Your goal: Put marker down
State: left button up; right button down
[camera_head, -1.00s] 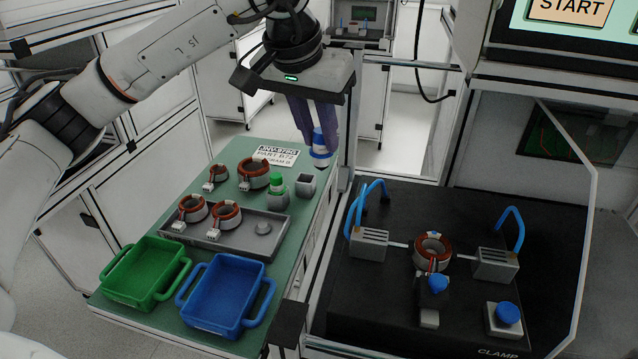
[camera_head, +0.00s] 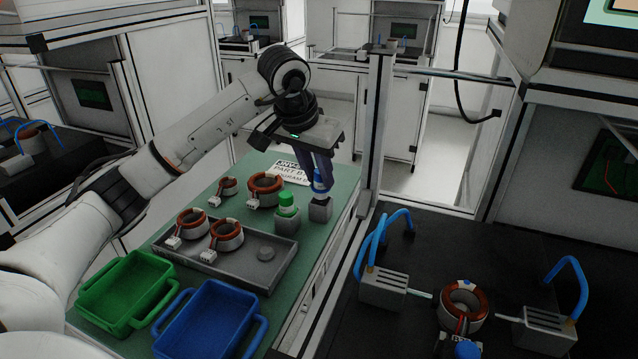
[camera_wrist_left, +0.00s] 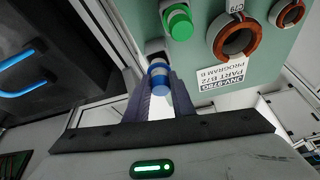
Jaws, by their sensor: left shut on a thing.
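The blue-and-white marker (camera_head: 320,183) is held upright between the fingers of my left gripper (camera_head: 321,172). It is directly over the right-hand grey square holder (camera_head: 320,210), its lower end at the holder's top; I cannot tell how deep it sits. In the left wrist view my left gripper (camera_wrist_left: 161,92) is shut on the marker (camera_wrist_left: 159,73). A green-capped marker (camera_head: 287,202) stands in the other grey holder (camera_head: 287,220), just left; its green cap also shows in the left wrist view (camera_wrist_left: 180,25). My right gripper is not in view.
Stators stand on the green table (camera_head: 340,235) and in a grey tray (camera_head: 262,279). A green bin (camera_head: 125,288) and a blue bin (camera_head: 210,318) are at the front. A printed label (camera_head: 290,170) lies behind the holders. A metal post (camera_head: 371,130) rises close right of my gripper.

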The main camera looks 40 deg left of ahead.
aim_at(317, 180)
pick_arm(q)
jog(key=shift+f, duration=1.05)
jog(key=shift+f, duration=0.15)
jog(key=shift+f+b, duration=0.3)
jog(key=shift+f, duration=0.05)
jog(key=o, duration=1)
jog(key=shift+r, duration=0.35)
jog(key=p+v, duration=0.1)
jog(key=v, duration=1.1)
jog(key=shift+w+r, duration=0.1)
jog(key=shift+r, duration=0.1)
